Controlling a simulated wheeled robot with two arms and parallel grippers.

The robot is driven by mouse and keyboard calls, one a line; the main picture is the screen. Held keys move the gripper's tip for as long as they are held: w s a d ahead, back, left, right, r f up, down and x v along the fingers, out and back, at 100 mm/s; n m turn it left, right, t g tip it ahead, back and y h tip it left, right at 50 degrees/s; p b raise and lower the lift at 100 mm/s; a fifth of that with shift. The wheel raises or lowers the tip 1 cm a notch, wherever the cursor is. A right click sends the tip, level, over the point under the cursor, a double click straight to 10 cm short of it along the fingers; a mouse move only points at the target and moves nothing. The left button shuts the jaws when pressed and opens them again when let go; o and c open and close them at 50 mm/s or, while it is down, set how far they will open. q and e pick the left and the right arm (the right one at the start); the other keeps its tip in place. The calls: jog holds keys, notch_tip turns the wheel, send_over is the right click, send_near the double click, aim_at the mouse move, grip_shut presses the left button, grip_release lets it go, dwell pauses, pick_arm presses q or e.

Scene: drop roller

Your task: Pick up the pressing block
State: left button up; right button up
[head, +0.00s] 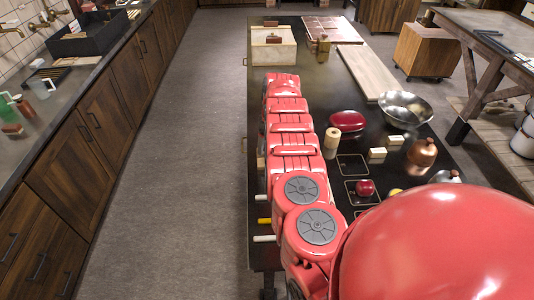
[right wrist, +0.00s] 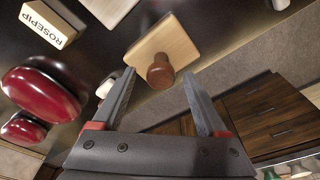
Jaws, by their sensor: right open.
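In the right wrist view, a pale wooden block (right wrist: 177,42) with a round brown knob (right wrist: 160,72) lies beyond my right gripper (right wrist: 159,78); I take it as the pressing block. The gripper is open and empty, with the knob showing between its fingertips. A gap to the knob seems to remain, but its size is hard to judge. In the head view, my red arm runs up the table and its gripper is hidden. A small knobbed wooden block (head: 323,46) stands at the far end there; I cannot tell whether it is the same one. My left gripper is not in view.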

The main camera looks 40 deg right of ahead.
jog(key=shift+w+a+f, duration=0.1)
jog(key=shift+f, duration=0.7)
jog(key=shift+c, duration=0.2)
grip_shut()
jog(key=shift+r, duration=0.1)
dwell(0.6)
